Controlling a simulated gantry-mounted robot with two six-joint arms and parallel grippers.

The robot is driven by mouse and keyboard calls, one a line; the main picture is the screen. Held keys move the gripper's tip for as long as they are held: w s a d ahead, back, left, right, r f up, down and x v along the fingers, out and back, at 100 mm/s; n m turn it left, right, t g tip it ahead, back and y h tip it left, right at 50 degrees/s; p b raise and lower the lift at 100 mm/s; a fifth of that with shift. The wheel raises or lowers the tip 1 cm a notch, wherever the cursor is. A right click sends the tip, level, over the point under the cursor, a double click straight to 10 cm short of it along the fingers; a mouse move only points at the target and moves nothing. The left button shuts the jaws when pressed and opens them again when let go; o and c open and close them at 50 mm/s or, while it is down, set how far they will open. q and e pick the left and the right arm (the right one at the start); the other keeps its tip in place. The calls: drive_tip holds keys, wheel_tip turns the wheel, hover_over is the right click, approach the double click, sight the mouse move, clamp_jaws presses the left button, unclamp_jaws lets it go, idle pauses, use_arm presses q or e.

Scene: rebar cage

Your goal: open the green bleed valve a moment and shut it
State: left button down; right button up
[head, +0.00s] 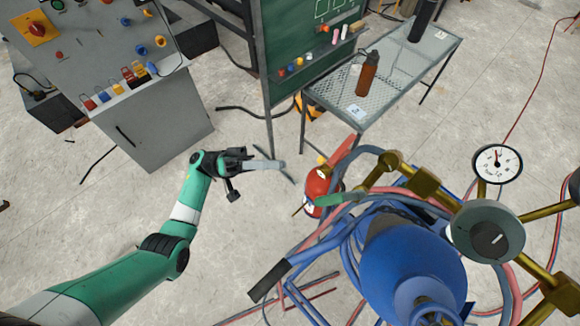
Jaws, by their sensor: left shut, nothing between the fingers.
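The green bleed valve shows as a green lever handle (336,198) pointing left, beside the brass pipework in the middle of the head view. Its joint with the pipe is partly hidden among hoses, so I cannot tell whether the valve is open or shut. My left gripper (279,164) is shut and empty, up and to the left of the green handle and apart from it. My right gripper is not in view.
A red lever (341,151) sits above the green one. Brass pipes (424,182), a gauge (497,164), a round grey knob (487,231) and a blue tank (413,262) crowd the right. A mesh table (392,88) and control cabinet (160,125) stand behind. Floor around the gripper is open.

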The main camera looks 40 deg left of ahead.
sight(339, 198)
use_arm(q)
drive_tip(key=w+d+r, duration=0.1)
drive_tip(key=d+r, duration=0.1)
drive_tip(key=d, duration=0.8)
drive_tip(key=shift+w+r, duration=0.15)
drive_tip(key=shift+r, duration=0.05)
